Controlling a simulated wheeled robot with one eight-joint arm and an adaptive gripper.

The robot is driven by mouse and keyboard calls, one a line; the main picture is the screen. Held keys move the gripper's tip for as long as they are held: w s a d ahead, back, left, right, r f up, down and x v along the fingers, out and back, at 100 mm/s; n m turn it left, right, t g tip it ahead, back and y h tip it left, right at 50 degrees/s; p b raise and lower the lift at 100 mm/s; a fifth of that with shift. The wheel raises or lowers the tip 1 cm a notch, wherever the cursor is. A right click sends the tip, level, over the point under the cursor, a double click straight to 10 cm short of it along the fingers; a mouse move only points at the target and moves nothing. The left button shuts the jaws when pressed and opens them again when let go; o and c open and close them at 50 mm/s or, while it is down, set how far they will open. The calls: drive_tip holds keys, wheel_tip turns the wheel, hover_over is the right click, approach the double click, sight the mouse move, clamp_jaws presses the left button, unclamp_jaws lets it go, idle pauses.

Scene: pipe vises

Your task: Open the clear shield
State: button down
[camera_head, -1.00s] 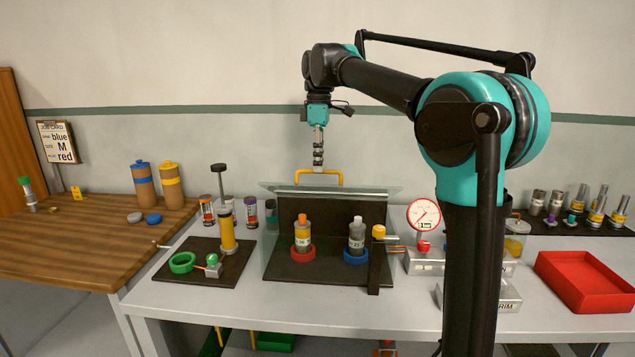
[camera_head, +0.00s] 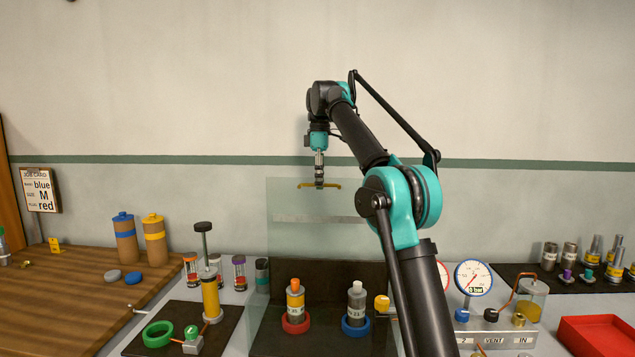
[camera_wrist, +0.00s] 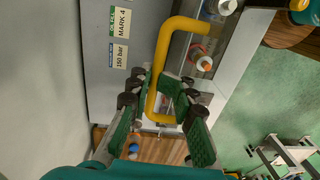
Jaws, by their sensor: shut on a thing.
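The clear shield (camera_head: 315,235) stands upright, a see-through pane rising behind the two bottles, with a pale strip across it. Its yellow handle (camera_head: 303,185) is at the pane's top edge. My gripper (camera_head: 319,184) points down from above and is shut on the handle. In the wrist view the yellow handle (camera_wrist: 154,85) passes between the green-padded fingers of my gripper (camera_wrist: 172,112). The exact finger contact is hard to see.
An orange-capped bottle (camera_head: 295,300) in a red ring and a white-capped bottle (camera_head: 356,303) in a blue ring stand before the pane. A gauge (camera_head: 473,277) and red tray (camera_head: 597,335) are at right. The wall is close behind.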

drive_tip(key=shift+w+d+f, duration=0.15)
drive_tip(key=shift+w+f, duration=0.05)
drive_tip(key=shift+w, duration=0.45)
drive_tip(key=shift+w+d+f, duration=0.1)
drive_tip(key=shift+w+f, duration=0.15)
drive_tip(key=shift+w, duration=0.55)
drive_tip(key=shift+w+f, duration=0.2)
drive_tip(key=shift+w, duration=0.65)
drive_tip(key=c, duration=1.6)
unclamp_jaws()
drive_tip(key=shift+w+f, duration=0.25)
drive_tip(key=shift+w, duration=0.05)
drive_tip(key=shift+s+a+r, duration=0.15)
drive_tip(key=shift+s+a, duration=0.05)
drive_tip(key=shift+s, duration=0.05)
